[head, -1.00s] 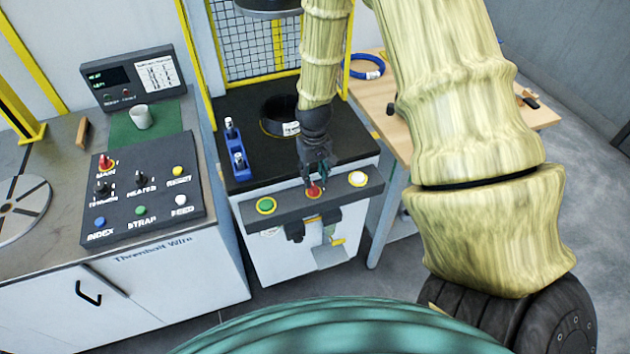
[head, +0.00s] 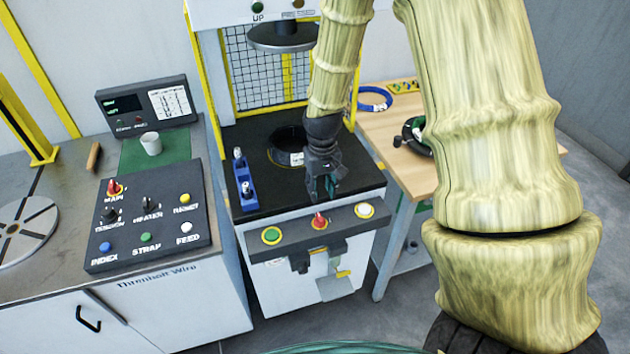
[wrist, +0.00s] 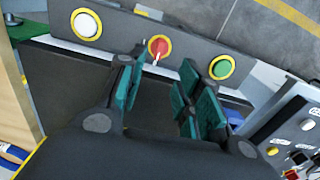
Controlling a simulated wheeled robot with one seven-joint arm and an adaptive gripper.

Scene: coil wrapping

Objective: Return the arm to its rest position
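My gripper (head: 326,192) hangs from my arm over the front of the press's black table (head: 262,198), just behind the button bar. It is empty. In the wrist view my gripper (wrist: 160,98) shows teal-padded fingers standing apart, with a clear gap between them. The red control (head: 319,221) on the bar lies just in front of the fingertips and shows beyond the gap in the wrist view (wrist: 158,47). A black coil (head: 288,143) with a white label sits on the press table behind my gripper, partly hidden by my arm.
A round press plate (head: 283,36) hangs above the coil. A blue holder (head: 243,180) stands left on the press table. A wooden table (head: 385,130) at right holds a blue ring (head: 374,98).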

